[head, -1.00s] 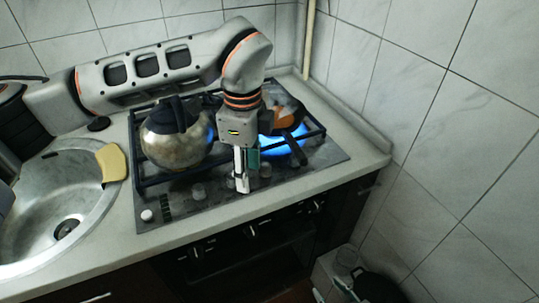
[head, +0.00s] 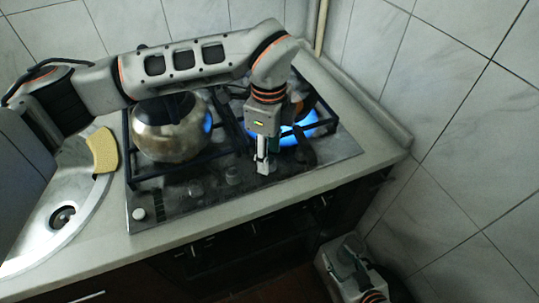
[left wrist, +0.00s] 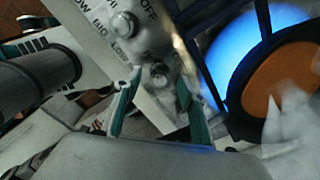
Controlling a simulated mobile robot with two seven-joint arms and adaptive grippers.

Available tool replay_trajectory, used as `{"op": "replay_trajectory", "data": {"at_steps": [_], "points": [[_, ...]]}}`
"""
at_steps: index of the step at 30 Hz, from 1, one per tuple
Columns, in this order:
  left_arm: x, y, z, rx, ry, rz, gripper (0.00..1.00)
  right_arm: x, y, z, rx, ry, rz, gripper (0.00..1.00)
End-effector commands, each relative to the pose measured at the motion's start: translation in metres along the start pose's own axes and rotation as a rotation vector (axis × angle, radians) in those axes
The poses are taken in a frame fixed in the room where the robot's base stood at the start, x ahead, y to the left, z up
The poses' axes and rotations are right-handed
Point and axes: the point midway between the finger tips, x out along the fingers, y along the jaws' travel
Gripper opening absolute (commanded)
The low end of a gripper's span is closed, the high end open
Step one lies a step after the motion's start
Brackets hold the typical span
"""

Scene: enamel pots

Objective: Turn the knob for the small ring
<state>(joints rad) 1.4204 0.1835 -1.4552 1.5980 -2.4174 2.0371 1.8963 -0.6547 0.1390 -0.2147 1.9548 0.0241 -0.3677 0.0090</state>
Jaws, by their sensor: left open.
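I cannot tell which serves the small ring. My left gripper (head: 263,165) points down at the stove's front, right of the middle knob, and hides what is behind it. In the left wrist view its fingers (left wrist: 160,108) are apart, with a round metal knob (left wrist: 160,74) beyond and between them; contact is unclear. Another knob (left wrist: 123,25) shows above, beside printed lettering. My right gripper (head: 345,256) is low at the right, its fingers unclear.
A metal kettle (head: 165,140) stands on the left of the stove, with blue glow beside it. A yellow sponge (head: 102,150) lies by the sink (head: 40,215).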

Motion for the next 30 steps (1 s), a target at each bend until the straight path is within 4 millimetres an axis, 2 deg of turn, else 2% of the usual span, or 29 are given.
{"op": "replay_trajectory", "data": {"at_steps": [4, 13, 14, 18, 30], "points": [[0.0121, 0.0006, -0.0003, 0.000, 0.001, 0.002, 0.41, 0.0014, 0.0020, -0.0045, -0.001, 0.007, 0.003, 0.40], [0.0151, 0.0001, -0.0002, 0.000, 0.000, 0.000, 0.41, 0.0009, 0.0037, -0.0103, -0.001, 0.017, 0.006, 0.40], [0.0150, 0.0001, -0.0002, 0.000, 0.000, 0.000, 0.38, 0.0009, 0.0038, -0.0106, -0.001, 0.018, 0.006, 0.40], [0.0149, 0.0001, -0.0002, 0.000, 0.000, 0.000, 0.02, 0.0009, 0.0040, -0.0108, -0.001, 0.018, 0.006, 0.40], [0.0146, -0.0001, -0.0002, 0.044, 0.000, -0.001, 0.02, 0.0011, 0.0038, -0.0081, -0.001, 0.013, 0.006, 0.40]]}}
